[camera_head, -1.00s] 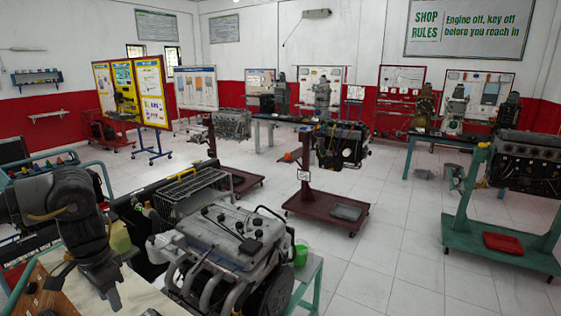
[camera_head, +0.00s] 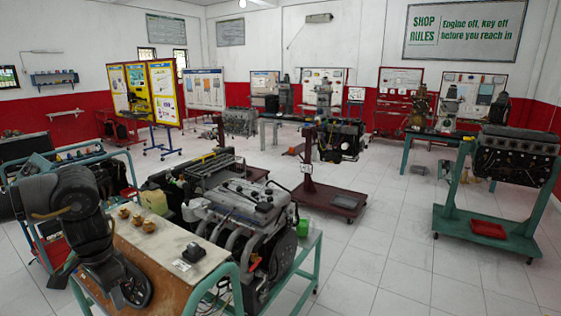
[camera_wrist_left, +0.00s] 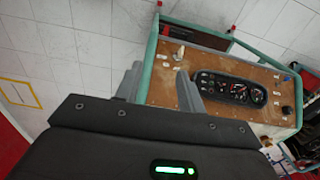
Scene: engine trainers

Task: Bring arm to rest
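My left arm (camera_head: 80,205) comes in from the left and hangs with its forearm bent downward. My left gripper (camera_head: 118,297) is low in the head view, in front of the brown panel (camera_head: 160,262) of an engine trainer stand. In the left wrist view its two fingers (camera_wrist_left: 158,88) are spread apart with nothing between them. Beyond them is the same brown panel with a dark gauge cluster (camera_wrist_left: 235,90); the fingers look apart from it. My right gripper does not show.
A pale bench top (camera_head: 170,238) carries small brown parts and a dark box (camera_head: 194,252). An engine (camera_head: 240,220) stands beside it. A green stand (camera_head: 485,228) with an engine is at right. White tiled floor (camera_head: 385,250) between them is clear.

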